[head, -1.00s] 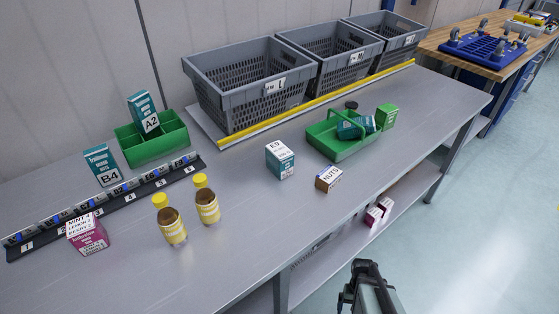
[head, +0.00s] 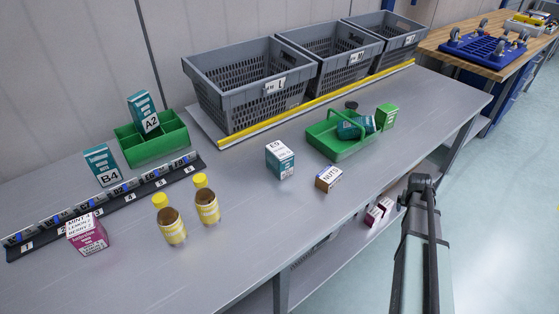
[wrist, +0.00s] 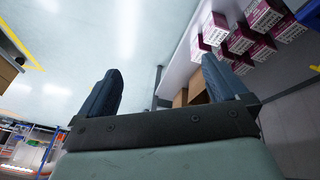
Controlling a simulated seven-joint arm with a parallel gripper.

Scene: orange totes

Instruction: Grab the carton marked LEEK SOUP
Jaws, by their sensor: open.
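No carton in view shows the words LEEK SOUP legibly. In the head view, a white and teal carton marked E9 (head: 280,160) stands mid-table and a small brown carton marked NUTS (head: 328,179) is beside it. A magenta carton with MINT and LEMON on top (head: 87,235) stands at the left. Teal cartons marked B4 (head: 103,166) and A2 (head: 143,112) stand farther back. In the wrist view my gripper (wrist: 160,88) is open, with nothing between its fingers. Several magenta and white cartons (wrist: 240,38) show beyond its right finger, too blurred to read.
Two yellow-capped bottles (head: 206,199) stand at the front left. Grey crates (head: 240,85) line the back. Magenta cartons (head: 376,212) sit on the lower shelf. The front middle tabletop is clear.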

